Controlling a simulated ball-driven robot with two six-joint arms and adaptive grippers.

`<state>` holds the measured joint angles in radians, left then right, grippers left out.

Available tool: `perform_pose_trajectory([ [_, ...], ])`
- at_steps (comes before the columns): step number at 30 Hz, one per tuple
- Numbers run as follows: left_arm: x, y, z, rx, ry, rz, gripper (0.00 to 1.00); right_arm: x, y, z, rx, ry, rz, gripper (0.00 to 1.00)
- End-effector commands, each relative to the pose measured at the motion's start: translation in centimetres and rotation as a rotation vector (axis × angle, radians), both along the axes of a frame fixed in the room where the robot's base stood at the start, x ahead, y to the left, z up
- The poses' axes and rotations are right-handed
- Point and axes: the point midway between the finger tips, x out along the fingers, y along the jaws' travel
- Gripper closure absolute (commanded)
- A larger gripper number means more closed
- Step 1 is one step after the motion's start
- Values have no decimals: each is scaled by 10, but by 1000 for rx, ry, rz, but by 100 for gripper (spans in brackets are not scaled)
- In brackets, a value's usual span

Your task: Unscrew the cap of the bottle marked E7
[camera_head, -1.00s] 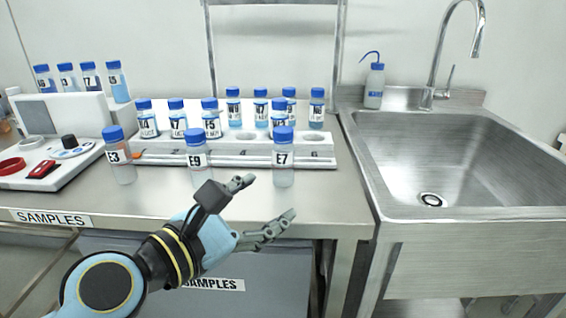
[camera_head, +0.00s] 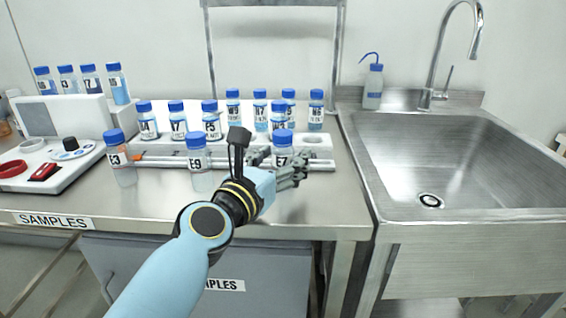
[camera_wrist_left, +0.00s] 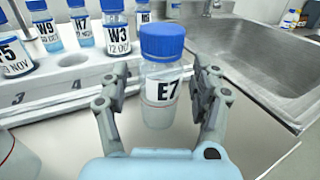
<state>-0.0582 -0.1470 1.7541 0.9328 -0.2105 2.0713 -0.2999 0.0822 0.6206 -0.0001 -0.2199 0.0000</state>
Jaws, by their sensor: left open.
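The bottle marked E7 (camera_head: 283,147) stands upright on the steel counter in front of the white rack, with its blue cap (camera_head: 283,135) on. In the left wrist view the E7 bottle (camera_wrist_left: 160,85) stands between the two fingers, with its blue cap (camera_wrist_left: 162,41) above them. My left gripper (camera_head: 284,172) is open around the bottle's body, one finger on each side. Small gaps show between the fingers and the bottle. In the head view the fingers partly hide the bottle's lower part. My right gripper is not in view.
Bottle E9 (camera_head: 197,163) stands close to the left of my gripper, and E3 (camera_head: 119,157) further left. The white rack (camera_head: 318,155) with several capped bottles is just behind. The sink (camera_head: 460,160) lies to the right. The counter in front of E7 is bare.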

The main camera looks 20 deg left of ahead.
Motion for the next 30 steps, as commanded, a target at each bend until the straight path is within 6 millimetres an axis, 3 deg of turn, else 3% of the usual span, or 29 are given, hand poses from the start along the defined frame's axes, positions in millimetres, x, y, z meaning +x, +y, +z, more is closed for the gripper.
perform_pose_trajectory([
  [9, 7, -1, 0, 0, 1, 0, 37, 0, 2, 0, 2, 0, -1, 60],
  [21, 7, -1, 0, 1, 1, 0, 89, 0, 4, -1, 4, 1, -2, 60],
  [30, 7, -1, 6, 1, 0, 0, 91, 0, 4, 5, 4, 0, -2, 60],
])
